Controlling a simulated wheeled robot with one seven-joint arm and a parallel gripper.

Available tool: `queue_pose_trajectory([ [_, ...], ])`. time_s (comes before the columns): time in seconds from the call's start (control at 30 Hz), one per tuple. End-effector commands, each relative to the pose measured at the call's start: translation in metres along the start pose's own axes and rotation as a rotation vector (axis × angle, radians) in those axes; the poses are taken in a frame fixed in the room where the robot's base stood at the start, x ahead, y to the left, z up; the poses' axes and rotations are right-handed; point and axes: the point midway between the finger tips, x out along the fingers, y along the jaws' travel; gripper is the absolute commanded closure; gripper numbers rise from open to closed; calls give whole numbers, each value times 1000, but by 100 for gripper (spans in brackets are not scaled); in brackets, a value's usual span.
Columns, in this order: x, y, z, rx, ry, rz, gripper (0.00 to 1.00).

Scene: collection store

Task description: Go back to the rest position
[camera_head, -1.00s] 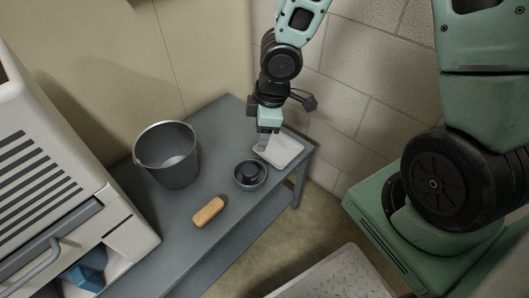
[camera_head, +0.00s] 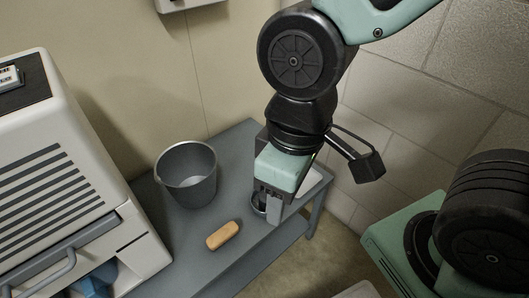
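A white tray (camera_head: 314,181) shows only partly beside the gripper.
A grey metal bucket (camera_head: 187,176) and an orange-brown block (camera_head: 223,235) stand on the table. A large white machine with dark slots (camera_head: 60,190) is at the left. A block wall (camera_head: 420,110) rises behind my arm at the right.

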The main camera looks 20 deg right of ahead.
Motion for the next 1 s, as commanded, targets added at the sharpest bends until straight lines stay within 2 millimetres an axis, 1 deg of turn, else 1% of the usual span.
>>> queue_pose_trajectory([
  [0.17,-28,-1,-1,0,1,0,47],
  [0.27,-53,-2,-2,0,1,0,47],
  [0.5,-129,-5,-5,1,1,1,47],
  [0.7,-189,-7,-6,2,1,1,47],
  [0.8,-208,-8,-7,2,1,1,47],
  [0.83,-212,-8,-7,2,1,1,47],
  [0.9,-216,-8,-7,2,1,1,47],
  [1.0,-216,-8,-7,2,1,1,47],
])
